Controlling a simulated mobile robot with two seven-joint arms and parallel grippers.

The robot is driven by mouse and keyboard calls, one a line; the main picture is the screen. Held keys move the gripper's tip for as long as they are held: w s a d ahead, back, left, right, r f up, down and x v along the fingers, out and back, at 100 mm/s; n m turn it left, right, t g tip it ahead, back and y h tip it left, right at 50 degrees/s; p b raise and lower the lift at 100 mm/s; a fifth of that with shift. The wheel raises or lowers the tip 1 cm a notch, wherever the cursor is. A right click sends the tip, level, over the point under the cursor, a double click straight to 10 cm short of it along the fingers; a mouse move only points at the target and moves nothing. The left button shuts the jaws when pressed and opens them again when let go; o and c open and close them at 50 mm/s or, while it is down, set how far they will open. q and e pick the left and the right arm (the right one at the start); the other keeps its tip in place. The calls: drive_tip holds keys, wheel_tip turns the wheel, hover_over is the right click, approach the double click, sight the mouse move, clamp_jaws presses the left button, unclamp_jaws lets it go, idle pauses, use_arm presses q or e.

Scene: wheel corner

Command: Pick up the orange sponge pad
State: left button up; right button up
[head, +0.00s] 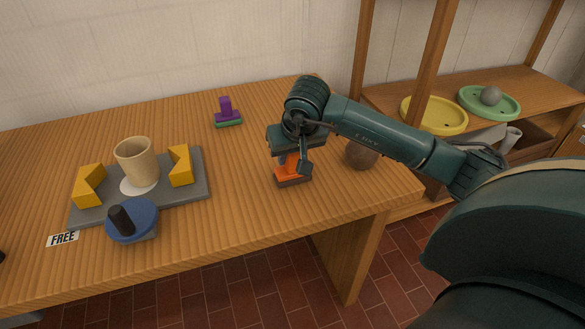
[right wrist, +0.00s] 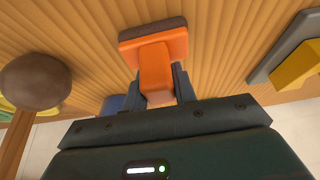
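The orange sponge pad (head: 290,168) has an orange grip block and a dark brown bottom layer. It is at the right part of the wooden table, under my right gripper (head: 291,158). In the right wrist view the pad (right wrist: 156,62) has its grip block between the two fingers of my right gripper (right wrist: 159,88). The fingers lie close against both sides of the block, with no clear gap. The pad's bottom is at or very near the tabletop; I cannot tell whether it touches. My left gripper is not recognisable in view.
A purple-and-green pad (head: 227,113) stands behind left. A grey board (head: 197,187) holds yellow blocks (head: 181,166) and a beige cup (head: 136,160); a blue round tool (head: 133,221) is at its front. Shelves (head: 390,95) stand right.

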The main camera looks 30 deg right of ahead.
use_arm(q)
drive_tip(key=shift+s+f, duration=0.1)
drive_tip(key=shift+s, duration=0.05)
use_arm(e)
clamp_jaws()
wheel_tip(320, 180, up, 10)
drive_tip(key=shift+p, duration=0.7)
drive_tip(key=shift+a, duration=0.1)
drive_tip(key=s+a+f+n+y, duration=0.1)
drive_tip(key=s+a+f, duration=0.2)
drive_tip(key=a, duration=0.3)
drive_tip(key=s+a+f+n, duration=0.2)
drive_tip(key=s+a, duration=0.2)
drive_tip(key=a, duration=0.1)
use_arm(q)
wheel_tip(320, 180, up, 6)
drive_tip(key=g+y+p, duration=0.1)
drive_tip(key=g+p, duration=0.2)
drive_tip(key=p, duration=1.5)
drive_tip(key=shift+a+r, duration=0.15)
drive_tip(key=shift+r, duration=0.05)
drive_tip(key=shift+f+p, duration=0.2)
drive_tip(key=shift+p, duration=0.15)
drive_tip(key=shift+c, duration=0.2)
use_arm(e)
drive_tip(key=w+r+v, duration=0.1)
drive_tip(key=w+v, duration=0.1)
drive_tip(key=v, duration=1.4)
drive_tip(key=shift+w+d, duration=0.2)
drive_tip(key=shift+w, duration=0.15)
